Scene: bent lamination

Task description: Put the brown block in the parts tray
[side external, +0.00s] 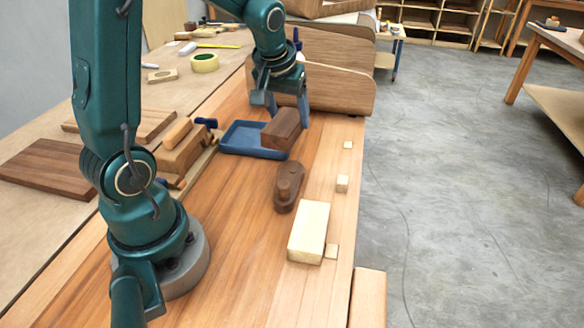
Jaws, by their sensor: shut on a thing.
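The brown block (281,131) is a dark wooden block at the right side of the blue parts tray (237,151). My gripper (287,112) points down at it from behind, with its fingers shut on it. The block overlaps the right part of the tray in the picture and hides that rim. I cannot tell whether the block touches the tray or hangs just above it. The rest of the tray looks empty.
A dark wooden tool (289,187) and a pale block (308,232) lie in front. Small pale cubes (342,183) line the right edge. A wooden plane (187,148) stands left of the tray. Curved wooden panels (325,85) stand behind my gripper.

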